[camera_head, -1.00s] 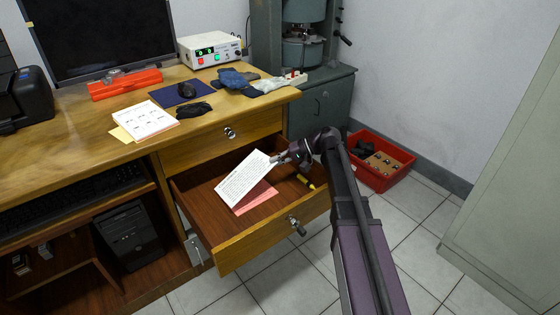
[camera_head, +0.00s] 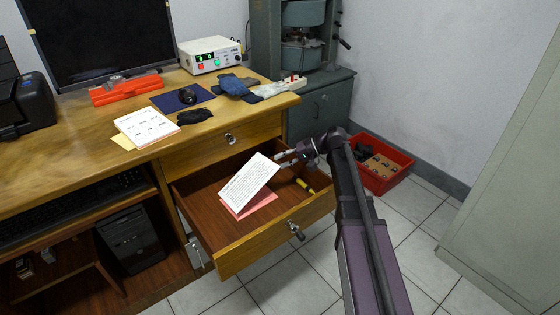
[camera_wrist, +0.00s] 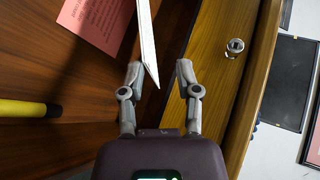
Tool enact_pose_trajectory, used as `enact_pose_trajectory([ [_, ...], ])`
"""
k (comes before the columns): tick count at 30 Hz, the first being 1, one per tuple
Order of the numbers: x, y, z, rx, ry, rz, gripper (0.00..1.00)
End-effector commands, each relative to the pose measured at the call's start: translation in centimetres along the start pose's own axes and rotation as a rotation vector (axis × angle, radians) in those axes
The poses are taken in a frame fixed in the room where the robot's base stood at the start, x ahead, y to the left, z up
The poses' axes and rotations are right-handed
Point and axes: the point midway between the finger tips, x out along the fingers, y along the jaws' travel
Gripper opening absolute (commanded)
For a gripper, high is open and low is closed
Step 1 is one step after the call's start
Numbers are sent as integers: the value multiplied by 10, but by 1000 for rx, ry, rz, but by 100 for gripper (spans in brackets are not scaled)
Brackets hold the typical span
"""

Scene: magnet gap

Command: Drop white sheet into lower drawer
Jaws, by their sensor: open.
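The lower drawer (camera_head: 262,249) is pulled open. The white sheet (camera_head: 248,180), printed with text, is tilted inside it above a pink sheet (camera_head: 262,202). My gripper (camera_head: 281,160) is at the white sheet's upper right edge, over the drawer. In the wrist view my gripper (camera_wrist: 160,70) has its two fingers apart. The white sheet (camera_wrist: 147,42) shows there nearly edge-on, its corner between the fingertips and closer to the left finger. The pink sheet (camera_wrist: 98,22) lies on the drawer floor. I cannot tell whether the white sheet touches a finger.
A yellow marker-like object (camera_head: 305,185) lies in the drawer's right part. The upper drawer (camera_head: 222,142) is shut just above. The desk top holds papers (camera_head: 147,125), a dark mat (camera_head: 182,97) and gloves. A red bin (camera_head: 381,175) stands on the floor at right.

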Motion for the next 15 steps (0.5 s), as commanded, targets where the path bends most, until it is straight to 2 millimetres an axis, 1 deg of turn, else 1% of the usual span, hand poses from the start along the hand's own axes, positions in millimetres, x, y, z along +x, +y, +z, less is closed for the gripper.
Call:
enact_pose_trajectory([
  [1, -12, -4, -1, 1, 1, 0, 43],
  [6, -42, -4, -1, 2, 1, 0, 43],
  [12, -73, -3, 0, 1, 1, 0, 43],
  [15, -83, -2, 0, 1, 0, 0, 43],
])
